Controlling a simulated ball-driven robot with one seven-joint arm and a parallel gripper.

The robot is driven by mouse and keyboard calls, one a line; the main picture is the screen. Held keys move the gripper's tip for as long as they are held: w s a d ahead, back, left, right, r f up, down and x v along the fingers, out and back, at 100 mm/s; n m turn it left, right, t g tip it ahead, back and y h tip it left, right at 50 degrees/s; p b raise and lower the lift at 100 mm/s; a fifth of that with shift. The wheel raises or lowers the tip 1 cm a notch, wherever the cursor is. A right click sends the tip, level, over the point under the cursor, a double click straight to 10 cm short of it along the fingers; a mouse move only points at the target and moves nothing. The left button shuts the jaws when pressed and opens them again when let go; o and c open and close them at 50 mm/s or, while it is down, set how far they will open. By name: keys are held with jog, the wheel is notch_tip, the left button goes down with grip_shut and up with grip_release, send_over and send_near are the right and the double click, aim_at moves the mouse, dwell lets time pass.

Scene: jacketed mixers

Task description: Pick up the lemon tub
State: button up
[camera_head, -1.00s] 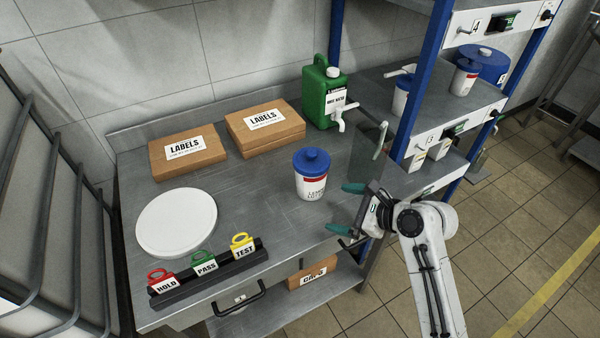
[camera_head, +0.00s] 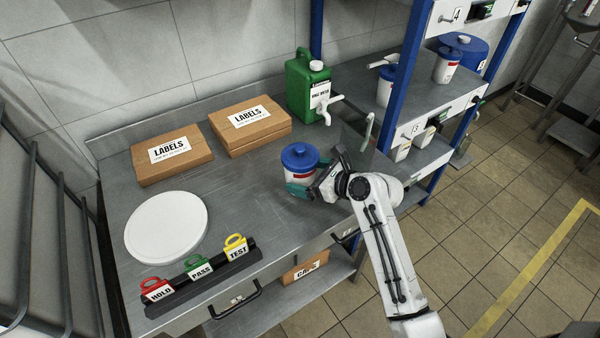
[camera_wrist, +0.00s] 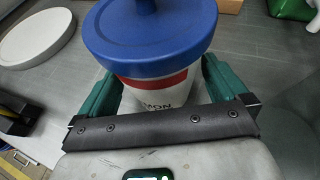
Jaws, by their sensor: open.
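The lemon tub (camera_head: 299,164) is white with a red band and a blue knobbed lid, and stands upright on the steel bench. Part of its label, ending in "MON", shows in the wrist view (camera_wrist: 158,88). My gripper (camera_head: 312,184) is at the tub's front right side. In the wrist view my gripper (camera_wrist: 160,85) has one green finger on each side of the tub, open around its body below the lid. I cannot tell whether either finger touches it. The fingertips are partly hidden by the tub and lid.
Two label boxes (camera_head: 172,157) and a green jug with a tap (camera_head: 307,88) stand behind. A round white disc (camera_head: 166,227) and a rack of HOLD, PASS and TEST tags (camera_head: 203,276) are at left. Blue shelf posts (camera_head: 405,75) rise at right.

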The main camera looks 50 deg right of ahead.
jog(key=shift+x, duration=1.2)
jog(key=shift+c, duration=0.5)
jog(key=c, duration=1.1)
